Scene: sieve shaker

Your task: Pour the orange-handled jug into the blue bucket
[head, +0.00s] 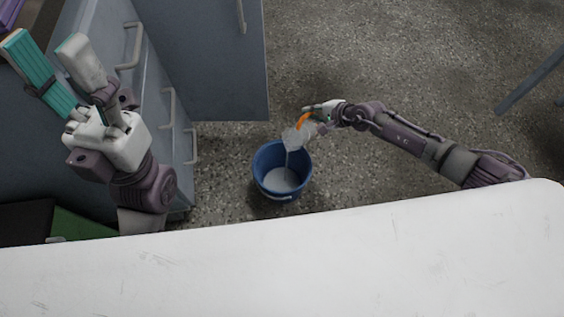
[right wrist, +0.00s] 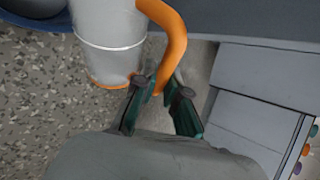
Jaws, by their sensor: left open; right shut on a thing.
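The jug (head: 297,138), clear and whitish with an orange handle (head: 306,118), is tilted over the blue bucket (head: 262,165). A thin pale stream falls from it into the bucket, where pale contents show. My right gripper (head: 318,112) is shut on the handle. In the right wrist view the jug (right wrist: 108,40) shows an orange rim, and the gripper (right wrist: 160,92) closes on the lower part of its handle (right wrist: 176,45). The bucket's edge shows top left (right wrist: 35,18). My left gripper (head: 52,62) is open and empty, raised at the left, away from both.
The bucket stands on a speckled floor (head: 370,60). Grey cabinets with drawers (head: 180,120) stand to its left, one door (head: 220,60) open behind it. A white surface (head: 300,260) fills the front. Floor to the right is largely clear; a grey bar (head: 530,80) is at far right.

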